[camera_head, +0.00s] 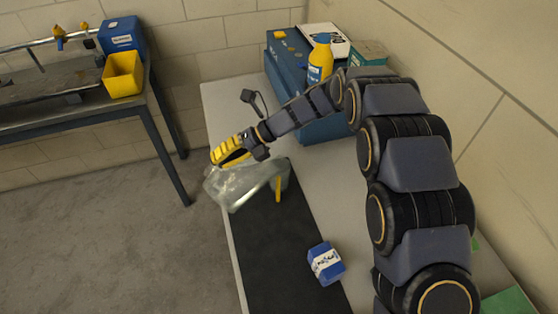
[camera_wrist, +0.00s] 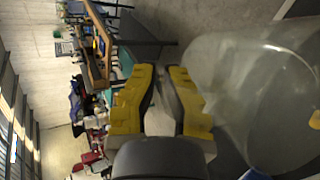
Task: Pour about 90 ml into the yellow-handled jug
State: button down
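A clear jug (camera_head: 225,190) with a yellow handle (camera_head: 278,188) is at the far end of the black mat, its handle toward the right. I see no liquid level.
A yellow bottle (camera_head: 320,60) with a blue label stands by a blue case (camera_head: 288,58) at the back. A blue-and-white box (camera_head: 325,263) sits on the black mat (camera_head: 262,245). A workbench (camera_head: 60,115) with a yellow bin (camera_head: 122,74) is at left.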

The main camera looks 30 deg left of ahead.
aim_at(215, 171)
jog(key=shift+w+d+r+g+y+b, duration=0.3)
jog(key=shift+w+r+g+b, duration=0.15)
jog(key=shift+w+r, duration=0.2)
dwell(0.5)
jog(key=shift+w+d+r+m+g+y+b, duration=0.2)
jog(key=shift+w+r+g, duration=0.15)
jog(key=shift+w, duration=0.2)
jog(key=shift+w+d+r+m+g+y+b, duration=0.1)
jog(key=shift+w+d+r+m+g+y, duration=0.1)
jog(key=shift+w+g, duration=0.25)
dwell(1.9)
jog(key=shift+s+a+t, duration=0.2)
jog(key=shift+s+t, duration=0.05)
jog(key=shift+n+t+h, duration=0.3)
jog(key=shift+t+h, duration=0.3)
jog(key=shift+t, duration=0.3)
jog(key=s, duration=0.1)
jog(key=s+a+f, duration=0.1)
jog(key=s+f, duration=0.1)
jog(key=shift+s+a+f, duration=0.2)
jog(key=shift+s+a, duration=0.1)
jog(key=shift+s, duration=0.1)
jog(key=shift+s+a+f+n+t+h, duration=0.15)
jog(key=shift+s+a+f+t+h, duration=0.15)
jog(key=shift+s+f+t, duration=0.35)
jog(key=shift+s+a+f+n+t+h, duration=0.15)
jog(key=shift+s+f+t+h, duration=0.2)
jog(key=shift+f, duration=0.45)
jog(key=shift+s, duration=0.1)
